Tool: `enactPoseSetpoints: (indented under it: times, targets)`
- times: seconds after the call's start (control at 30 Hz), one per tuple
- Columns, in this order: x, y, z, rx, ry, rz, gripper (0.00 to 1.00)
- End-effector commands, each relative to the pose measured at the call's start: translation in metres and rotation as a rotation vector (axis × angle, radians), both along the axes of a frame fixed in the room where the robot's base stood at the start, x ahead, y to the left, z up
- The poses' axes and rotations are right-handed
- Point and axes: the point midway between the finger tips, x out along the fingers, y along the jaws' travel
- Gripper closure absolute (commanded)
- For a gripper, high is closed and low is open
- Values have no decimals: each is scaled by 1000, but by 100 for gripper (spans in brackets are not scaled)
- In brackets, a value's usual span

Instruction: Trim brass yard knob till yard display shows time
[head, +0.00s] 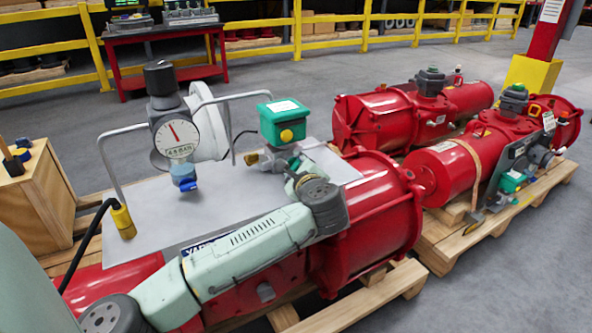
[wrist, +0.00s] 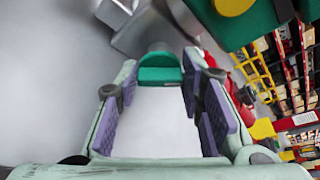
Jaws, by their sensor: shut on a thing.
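My gripper (wrist: 158,80) has its purple-padded fingers closed on a teal-green rounded piece (wrist: 160,68) at the fingertips. The piece sits in front of a grey metal fitting (wrist: 150,30). In the head view my gripper (head: 290,165) is beside the metal valve under a green box with a yellow button (head: 286,135). A small brass-coloured knob (head: 252,159) shows on that valve's left side. I cannot tell whether the gripped piece is the brass knob. My wrist partly hides the contact. No display clearly marked for the yard is readable.
A round dial gauge (head: 177,138) and grey pipes stand left of the valve on a pale plate (head: 150,212). A large red actuator (head: 372,215) lies beneath. More red actuators on pallets are at right. A red bench (head: 165,38) at the back holds small devices.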

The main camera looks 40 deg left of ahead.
Motion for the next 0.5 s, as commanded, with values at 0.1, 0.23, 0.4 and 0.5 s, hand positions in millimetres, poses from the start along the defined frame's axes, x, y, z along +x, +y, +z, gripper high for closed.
enactPoseSetpoints:
  times: [0.1, 0.23, 0.4, 0.5]
  targets:
    - [0, 0, -1, -2, 1, 1, 60]
    - [0, 0, 0, -1, 2, 0, 51]
    - [0, 0, 0, -1, 2, 0, 45]
    - [0, 0, -1, -1, 2, 0, 45]
